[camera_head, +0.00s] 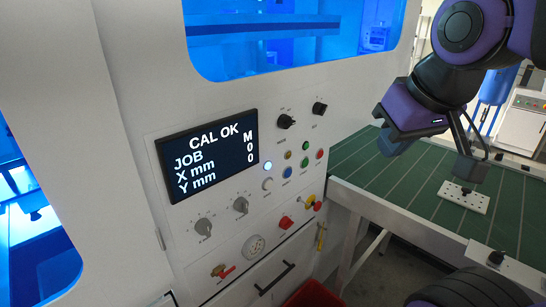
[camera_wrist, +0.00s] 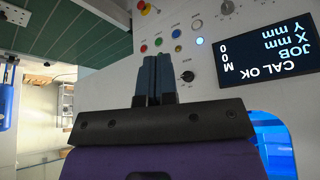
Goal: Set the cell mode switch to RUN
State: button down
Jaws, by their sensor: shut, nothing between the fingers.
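The control panel carries two black rotary switches near its top right, a left one (camera_head: 285,121) and a right one (camera_head: 319,107).
A display (camera_head: 208,155) reads CAL OK, JOB, X mm, Y mm. Several coloured buttons (camera_head: 288,172), grey dials (camera_head: 204,226) and a red knob (camera_head: 286,222) share the panel. A green table (camera_head: 400,175) with a white perforated block (camera_head: 463,197) stands at right.

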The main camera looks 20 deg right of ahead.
aim_at(284, 122)
jog(key=k+j+z, duration=0.15)
jog(key=j+z, duration=0.15)
jog(key=z, duration=0.15)
jog(key=k+j+z, duration=0.15)
jog(key=z, duration=0.3)
jog(key=k+j, duration=0.05)
